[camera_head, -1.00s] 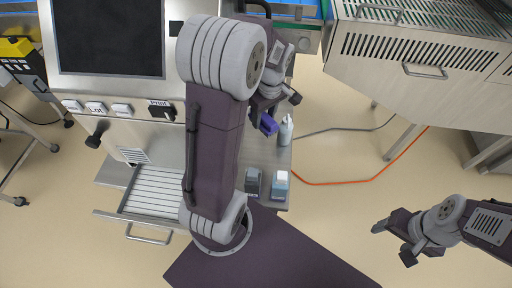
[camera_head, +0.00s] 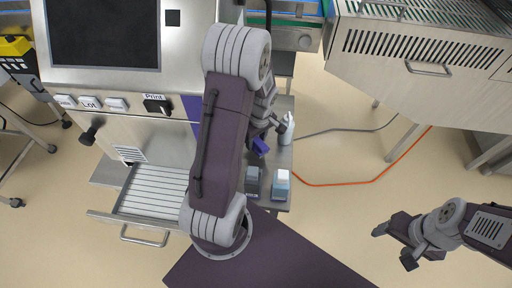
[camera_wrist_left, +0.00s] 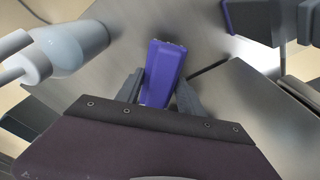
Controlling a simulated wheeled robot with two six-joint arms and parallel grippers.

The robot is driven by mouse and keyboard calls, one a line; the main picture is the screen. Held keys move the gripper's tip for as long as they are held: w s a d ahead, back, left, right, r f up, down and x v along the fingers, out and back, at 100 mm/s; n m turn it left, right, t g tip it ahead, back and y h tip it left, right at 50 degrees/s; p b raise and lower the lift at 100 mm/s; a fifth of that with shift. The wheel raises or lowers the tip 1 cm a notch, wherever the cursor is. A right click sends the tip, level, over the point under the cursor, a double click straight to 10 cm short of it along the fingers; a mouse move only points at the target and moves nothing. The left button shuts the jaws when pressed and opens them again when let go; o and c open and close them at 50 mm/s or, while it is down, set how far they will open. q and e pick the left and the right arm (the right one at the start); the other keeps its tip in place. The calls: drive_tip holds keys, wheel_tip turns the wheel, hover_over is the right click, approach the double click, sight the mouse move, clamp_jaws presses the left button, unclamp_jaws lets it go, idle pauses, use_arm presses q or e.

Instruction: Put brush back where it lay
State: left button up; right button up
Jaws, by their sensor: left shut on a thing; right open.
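The brush is purple (camera_head: 261,147) and sits in the jaws of my left gripper (camera_head: 262,138), over the narrow steel side shelf. In the left wrist view the purple brush (camera_wrist_left: 163,70) stands between the two dark fingers of my left gripper (camera_wrist_left: 160,95), which are shut on it. Its lower end is hidden by the gripper body. I cannot tell whether it touches the steel surface. My right gripper (camera_head: 393,246) is open and empty, over the floor at the lower right.
A white bottle (camera_head: 286,130) stands on the shelf close to my left gripper; it also shows in the left wrist view (camera_wrist_left: 75,48). A blue and white container (camera_head: 281,187) and a grey one (camera_head: 252,180) stand at the shelf's front. An open drawer (camera_head: 151,196) lies left.

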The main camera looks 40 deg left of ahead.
sight(256, 147)
use_arm(q)
wheel_tip(256, 147, down, 4)
drive_tip(key=shift+f+b, duration=0.1)
drive_tip(key=shift+b, duration=0.45)
drive_tip(key=shift+f, duration=0.15)
drive_tip(key=o, duration=1.3)
